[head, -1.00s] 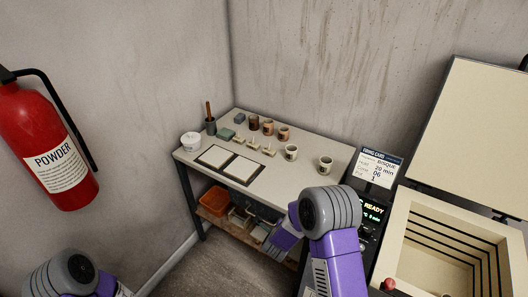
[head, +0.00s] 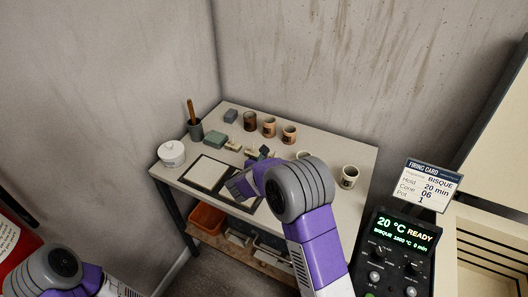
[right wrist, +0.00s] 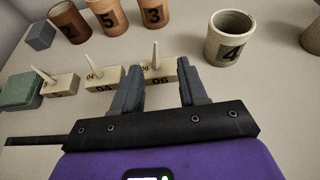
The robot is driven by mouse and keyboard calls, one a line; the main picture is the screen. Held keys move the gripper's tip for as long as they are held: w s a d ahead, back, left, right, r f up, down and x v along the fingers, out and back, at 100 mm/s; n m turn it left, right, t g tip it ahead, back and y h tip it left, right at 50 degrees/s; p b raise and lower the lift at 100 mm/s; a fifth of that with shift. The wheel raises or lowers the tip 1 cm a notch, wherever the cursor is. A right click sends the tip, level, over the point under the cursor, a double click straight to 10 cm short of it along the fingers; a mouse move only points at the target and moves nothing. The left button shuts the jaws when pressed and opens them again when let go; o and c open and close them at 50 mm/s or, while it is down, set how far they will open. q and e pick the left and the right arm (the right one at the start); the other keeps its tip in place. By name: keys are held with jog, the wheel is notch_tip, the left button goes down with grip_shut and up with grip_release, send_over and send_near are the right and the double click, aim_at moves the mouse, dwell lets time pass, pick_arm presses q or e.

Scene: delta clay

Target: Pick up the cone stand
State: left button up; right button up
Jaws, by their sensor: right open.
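Three small cream cone stands, each with a pale upright cone, stand in a row in the right wrist view. The right one (right wrist: 158,72) is marked 06, the middle one (right wrist: 104,84) 04, and the left one's (right wrist: 60,86) mark is unclear. My right gripper (right wrist: 161,72) is open and empty, its fingertips on either side of the 06 stand; I cannot tell whether they touch it. In the head view two stands (head: 233,144) show, and my right gripper (head: 260,155) hides the rest. My left arm shows at bottom left, its gripper out of view.
Numbered cups (right wrist: 230,38) stand behind and right of the stands. A green block (right wrist: 20,92) lies left. The firing card (head: 429,185) reads cone 06.

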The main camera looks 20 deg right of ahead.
aim_at(274, 154)
jog(key=shift+w+d+f, duration=0.1)
jog(key=shift+w, duration=0.4)
jog(key=shift+w+d, duration=0.15)
jog(key=shift+d, duration=0.5)
jog(key=shift+w+b+x, duration=0.25)
jog(key=shift+b+x, duration=0.4)
jog(key=shift+x, duration=2.15)
jog(key=shift+a, duration=0.2)
grip_shut()
